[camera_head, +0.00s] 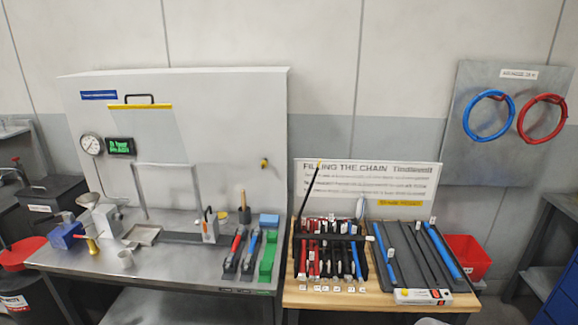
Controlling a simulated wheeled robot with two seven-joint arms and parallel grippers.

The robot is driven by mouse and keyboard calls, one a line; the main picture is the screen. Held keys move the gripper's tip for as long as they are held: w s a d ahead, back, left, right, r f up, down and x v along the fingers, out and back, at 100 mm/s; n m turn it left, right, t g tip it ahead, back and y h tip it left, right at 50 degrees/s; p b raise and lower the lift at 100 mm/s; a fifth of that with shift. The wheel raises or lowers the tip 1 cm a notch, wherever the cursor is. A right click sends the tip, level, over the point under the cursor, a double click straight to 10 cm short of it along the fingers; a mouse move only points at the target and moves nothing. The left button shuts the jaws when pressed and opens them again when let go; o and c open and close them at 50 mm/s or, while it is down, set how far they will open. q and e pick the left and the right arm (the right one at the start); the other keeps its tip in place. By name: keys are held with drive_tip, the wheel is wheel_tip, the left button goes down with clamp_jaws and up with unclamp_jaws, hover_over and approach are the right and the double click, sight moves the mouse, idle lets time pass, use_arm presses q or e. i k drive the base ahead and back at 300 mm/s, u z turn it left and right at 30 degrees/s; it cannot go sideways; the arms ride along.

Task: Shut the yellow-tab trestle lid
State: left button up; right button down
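A dark, thin bar (308,192) with a small yellow tip stands raised and leaning at the back left of a rack of red, black and blue rods (330,255). It looks like the open yellow-tab lid, joined to the rack near its lower end, but the hinge is too small to make out. A dark crossbar (335,237) with white tags lies across the rods. Neither of my grippers is in view.
The rack stands on a wooden-topped table (375,301) beside a tray of long dark and blue bars (410,258). A sign (367,185) stands behind. A steel bench (190,275) with a hood and tools is at left. A red bin (467,258) is at right.

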sight(317, 171)
drive_tip(key=u, duration=0.4)
drive_tip(key=k, duration=0.9)
drive_tip(key=z, duration=0.75)
drive_tip(key=i, duration=2.05)
drive_tip(key=u, duration=0.9)
